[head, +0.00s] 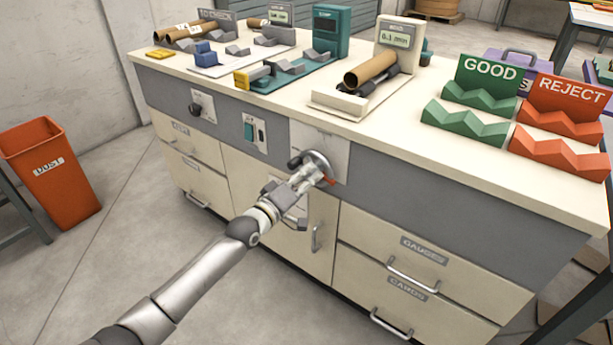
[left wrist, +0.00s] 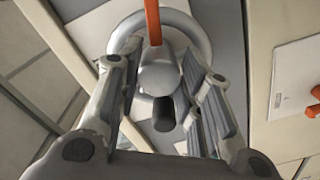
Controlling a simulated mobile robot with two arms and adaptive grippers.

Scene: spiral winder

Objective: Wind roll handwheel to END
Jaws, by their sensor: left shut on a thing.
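The roll handwheel (head: 318,160) is a grey metal wheel on a pale plate (head: 338,152) on the bench's front panel. In the left wrist view the wheel's rim (left wrist: 199,28) shows with an orange pointer (left wrist: 153,20) across its top and a dark grip (left wrist: 163,114) near its hub. My left gripper (head: 308,176) is at the wheel, its fingers (left wrist: 163,85) on either side of the hub and grip, shut on the handwheel. The gripper hides part of the wheel in the head view. No END mark is legible. My right gripper is not in view.
Another dark knob (head: 196,109) and a teal switch (head: 250,131) sit left on the panel. Drawers with handles (head: 413,275) lie below. Cardboard tubes (head: 370,71) and gauges stand on the bench top, with green GOOD (head: 488,75) and red REJECT racks. Open floor lies left.

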